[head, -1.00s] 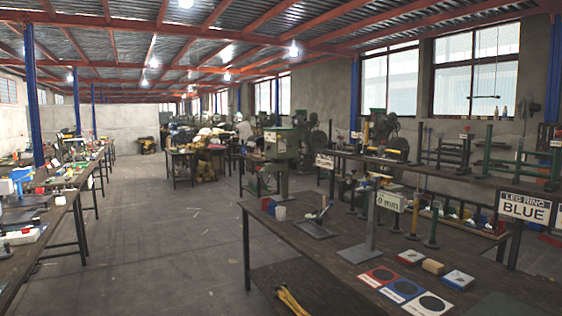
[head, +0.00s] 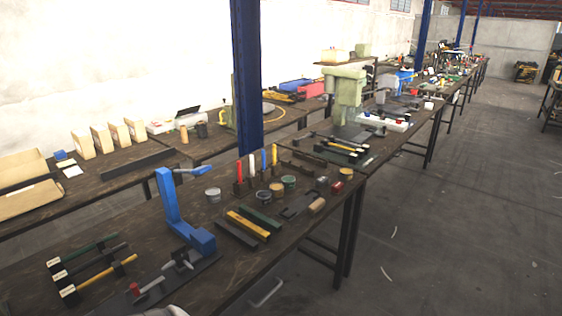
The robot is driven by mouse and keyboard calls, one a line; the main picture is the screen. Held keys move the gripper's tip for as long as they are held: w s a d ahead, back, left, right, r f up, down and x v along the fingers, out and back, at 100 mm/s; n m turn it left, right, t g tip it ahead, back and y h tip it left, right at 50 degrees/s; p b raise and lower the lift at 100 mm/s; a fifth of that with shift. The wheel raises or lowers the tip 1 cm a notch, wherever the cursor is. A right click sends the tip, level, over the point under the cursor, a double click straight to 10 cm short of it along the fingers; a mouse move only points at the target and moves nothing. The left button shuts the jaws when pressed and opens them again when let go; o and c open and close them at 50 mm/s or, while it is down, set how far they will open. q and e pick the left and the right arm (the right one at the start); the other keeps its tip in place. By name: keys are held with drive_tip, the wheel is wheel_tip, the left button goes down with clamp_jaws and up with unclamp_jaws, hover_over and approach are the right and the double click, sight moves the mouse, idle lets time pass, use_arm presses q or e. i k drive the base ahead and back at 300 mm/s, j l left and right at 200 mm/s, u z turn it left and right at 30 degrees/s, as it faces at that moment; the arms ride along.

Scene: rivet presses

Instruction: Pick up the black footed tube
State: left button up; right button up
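Neither gripper is clearly in view. A pale rounded shape at the bottom edge may be part of me.
A blue C-shaped press frame (head: 178,212) stands right of the rack. Small cups, coloured upright pegs and bars lie beyond it on the table (head: 122,228). A blue column (head: 246,80) rises behind. The floor (head: 440,230) at right is clear.

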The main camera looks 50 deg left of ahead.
sight(62, 280)
drive_tip(key=u, duration=3.1)
drive_tip(key=i+l, duration=0.1)
drive_tip(key=l, duration=0.35)
drive_tip(key=i+l, duration=0.1)
drive_tip(key=l, duration=0.3)
drive_tip(key=u, duration=0.05)
